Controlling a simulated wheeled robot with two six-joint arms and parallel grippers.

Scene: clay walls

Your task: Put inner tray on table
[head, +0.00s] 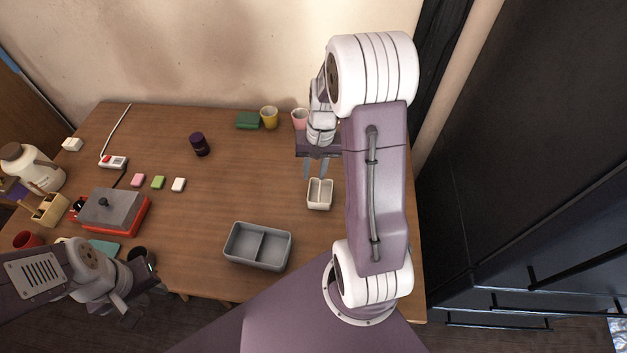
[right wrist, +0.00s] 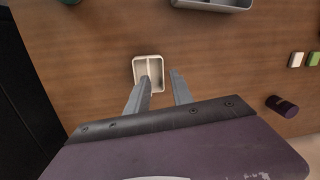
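A small off-white tray (head: 319,194) with a divider sits on the brown wooden table (head: 210,190), right of the table's middle. It also shows in the right wrist view (right wrist: 157,72). I take it to be the inner tray. A larger grey two-compartment box (head: 289,250) stands near the front edge, and both visible compartments look empty. My right gripper (head: 316,172) is open and empty, just behind the small tray, with its fingers pointing towards it. In the right wrist view one finger overlaps the tray's edge; contact cannot be told. My left gripper (head: 124,300) is at the table's front left, its fingers unclear.
A yellow cup (head: 269,117), pink cup (head: 299,118) and green block (head: 247,120) stand at the back. A dark cylinder (head: 199,144), small coloured blocks and a red-and-grey appliance (head: 112,210) are left. Dark cabinets (head: 530,180) stand right. The table's middle is clear.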

